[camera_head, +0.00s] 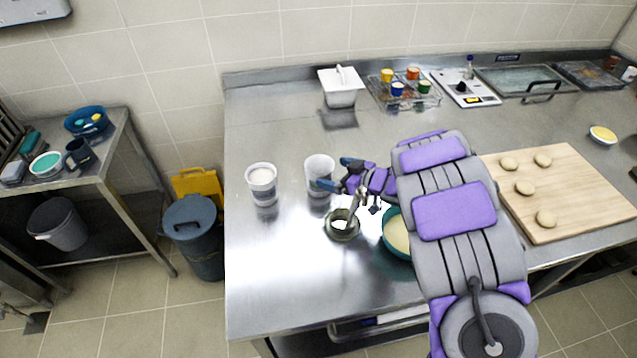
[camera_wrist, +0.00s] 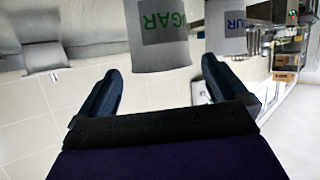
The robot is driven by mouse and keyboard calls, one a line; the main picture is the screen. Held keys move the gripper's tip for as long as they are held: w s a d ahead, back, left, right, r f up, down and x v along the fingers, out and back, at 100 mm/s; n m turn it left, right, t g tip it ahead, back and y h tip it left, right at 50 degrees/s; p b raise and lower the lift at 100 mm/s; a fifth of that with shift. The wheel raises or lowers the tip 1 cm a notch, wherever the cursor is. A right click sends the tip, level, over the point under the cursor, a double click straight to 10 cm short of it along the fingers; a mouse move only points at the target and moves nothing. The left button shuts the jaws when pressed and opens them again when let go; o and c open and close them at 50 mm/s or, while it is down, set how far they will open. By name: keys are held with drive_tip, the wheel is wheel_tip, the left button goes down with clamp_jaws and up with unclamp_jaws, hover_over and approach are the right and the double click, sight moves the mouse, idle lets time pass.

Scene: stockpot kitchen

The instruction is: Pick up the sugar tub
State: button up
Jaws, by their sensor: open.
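The sugar tub (camera_wrist: 160,40) is white with a grey label, of which the letters "UGAR" show in the wrist view. In the wrist view the tub is ahead, between the lines of the fingers of my gripper (camera_wrist: 162,68). I cannot tell if a finger touches it.
A similar tub (camera_head: 262,182), label ending "UR" in the wrist view (camera_wrist: 226,28), stands to its left. A white lidded container (camera_head: 341,92) stands behind. The counter's left front is clear.

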sight(311, 167)
drive_tip(key=shift+w+a+f, duration=0.25)
drive_tip(key=shift+w+a, duration=0.2)
drive_tip(key=b+x, duration=0.1)
drive_tip(key=x, duration=0.4)
drive_tip(key=shift+w+a+f+b, duration=0.15)
drive_tip(key=shift+w+a+b, duration=0.05)
drive_tip(key=shift+a+b, duration=0.1)
drive_tip(key=shift+d, duration=0.1)
drive_tip(key=c, duration=1.1)
wheel_tip(311, 167, up, 10)
drive_tip(key=p, duration=0.3)
drive_tip(key=shift+p, duration=0.4)
